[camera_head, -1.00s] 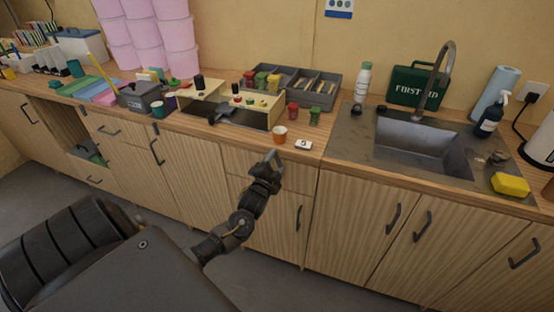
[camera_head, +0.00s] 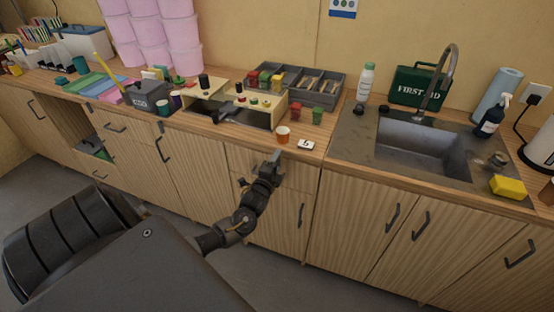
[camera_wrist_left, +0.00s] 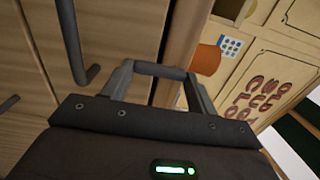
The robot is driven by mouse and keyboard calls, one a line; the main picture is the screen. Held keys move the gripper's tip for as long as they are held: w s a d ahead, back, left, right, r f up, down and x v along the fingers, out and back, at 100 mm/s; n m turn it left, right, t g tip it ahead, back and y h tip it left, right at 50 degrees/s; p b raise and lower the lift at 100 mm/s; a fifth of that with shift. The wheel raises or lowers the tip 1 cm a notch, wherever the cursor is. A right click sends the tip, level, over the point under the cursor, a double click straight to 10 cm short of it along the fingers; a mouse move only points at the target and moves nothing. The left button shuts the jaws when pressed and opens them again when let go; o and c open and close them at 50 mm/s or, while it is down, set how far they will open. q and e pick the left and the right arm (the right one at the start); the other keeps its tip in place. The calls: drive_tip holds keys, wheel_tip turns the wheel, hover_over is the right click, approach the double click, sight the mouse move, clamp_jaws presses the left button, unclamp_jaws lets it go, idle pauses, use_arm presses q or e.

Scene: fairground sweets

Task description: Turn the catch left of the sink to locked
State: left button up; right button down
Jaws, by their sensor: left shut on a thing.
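My left gripper (camera_head: 275,157) is at the cabinet front just below the worktop edge, left of the sink (camera_head: 421,148). In the left wrist view its two fingers (camera_wrist_left: 160,72) close on the ends of a short dark grey bar (camera_wrist_left: 158,69), which I take to be the catch. The bar lies across between the fingertips, close to the wooden front. In the head view the catch is hidden behind the gripper, and I cannot read any locked or unlocked mark. My right gripper is not in view.
An orange cup (camera_head: 283,134) and a small white card (camera_head: 306,145) stand on the worktop just above the gripper. A door handle (camera_head: 301,211) is below right; a dark handle (camera_wrist_left: 75,40) shows in the wrist view. The floor (camera_head: 325,288) in front is clear.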

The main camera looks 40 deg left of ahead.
use_arm(q)
drive_tip(key=o, duration=0.9)
drive_tip(key=shift+o, duration=0.5)
drive_tip(key=shift+s+d+f, duration=0.1)
drive_tip(key=shift+s, duration=0.2)
drive_tip(key=b+v, duration=0.1)
drive_tip(key=v, duration=0.9)
drive_tip(key=shift+b, duration=0.3)
